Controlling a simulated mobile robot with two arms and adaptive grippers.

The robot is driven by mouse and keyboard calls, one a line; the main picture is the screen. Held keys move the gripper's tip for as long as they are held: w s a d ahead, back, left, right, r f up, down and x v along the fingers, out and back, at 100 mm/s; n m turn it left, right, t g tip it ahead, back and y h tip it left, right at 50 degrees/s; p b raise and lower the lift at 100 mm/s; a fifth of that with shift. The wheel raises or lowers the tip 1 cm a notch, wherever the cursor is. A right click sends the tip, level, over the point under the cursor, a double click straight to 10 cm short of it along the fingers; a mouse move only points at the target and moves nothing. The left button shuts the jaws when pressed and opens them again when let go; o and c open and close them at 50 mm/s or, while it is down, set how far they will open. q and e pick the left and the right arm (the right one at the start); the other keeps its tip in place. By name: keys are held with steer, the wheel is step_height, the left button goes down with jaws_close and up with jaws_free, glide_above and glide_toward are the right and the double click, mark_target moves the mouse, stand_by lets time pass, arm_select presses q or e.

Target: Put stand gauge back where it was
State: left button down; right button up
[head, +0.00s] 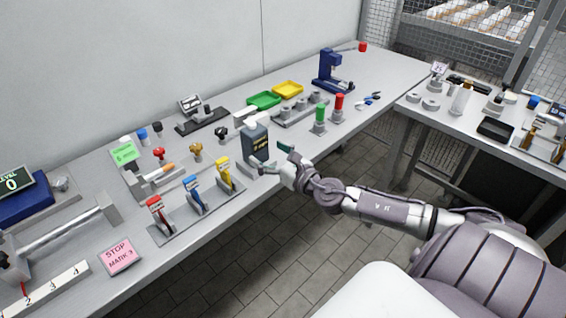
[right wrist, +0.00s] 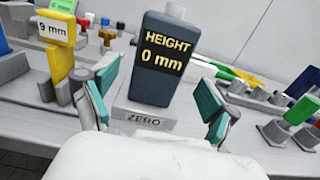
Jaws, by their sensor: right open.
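A dark blue-grey block gauge (head: 255,141) stands upright near the front edge of the long table; I take it as the stand gauge. In the right wrist view the gauge (right wrist: 160,62) reads "HEIGHT 0 mm" and has a pale top. It stands at a grey block (right wrist: 146,118) marked "ZERO". My right gripper (head: 274,158) is open at the table's front edge, facing the gauge. In the right wrist view its teal-padded fingers (right wrist: 158,98) are apart, one to each side of the gauge, with no clear contact. My left gripper is not in view.
Green (head: 264,100) and yellow (head: 288,89) trays lie behind.

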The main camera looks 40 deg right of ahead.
steer(key=s+b, duration=0.1)
steer(key=s, duration=0.5)
steer(key=shift+s+d, duration=0.2)
steer(key=shift+s, duration=0.1)
